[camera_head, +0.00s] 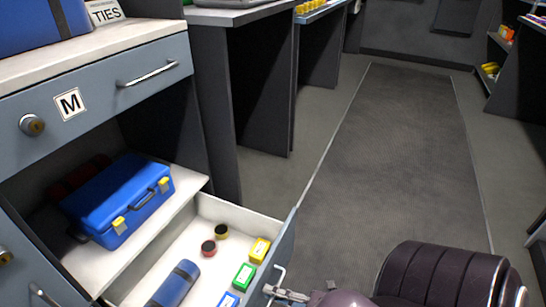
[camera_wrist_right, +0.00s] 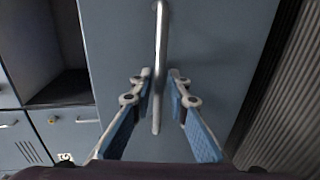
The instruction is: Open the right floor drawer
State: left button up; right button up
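The floor drawer (camera_head: 284,252) is pulled out at the bottom of the left cabinet, its white inside showing. It holds a blue cylinder (camera_head: 174,285), two small round tins (camera_head: 208,247) and small yellow, green and blue boxes. Its metal handle (camera_head: 275,284) is on the blue-grey front. My right gripper (camera_head: 280,291) is at the handle, partly cut off by the frame's bottom edge. In the right wrist view my right gripper (camera_wrist_right: 161,76) is open, its blue-padded fingers on either side of the handle bar (camera_wrist_right: 157,85), with a gap showing. My left gripper is not in view.
A blue case (camera_head: 120,200) with yellow latches sits on the shelf above the drawer. Dark desk supports (camera_head: 245,95) stand beyond. The grey aisle floor (camera_head: 390,150) to the right is clear.

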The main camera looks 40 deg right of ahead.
jog(key=v, duration=1.2)
jog(key=shift+s, duration=0.1)
dwell(0.4)
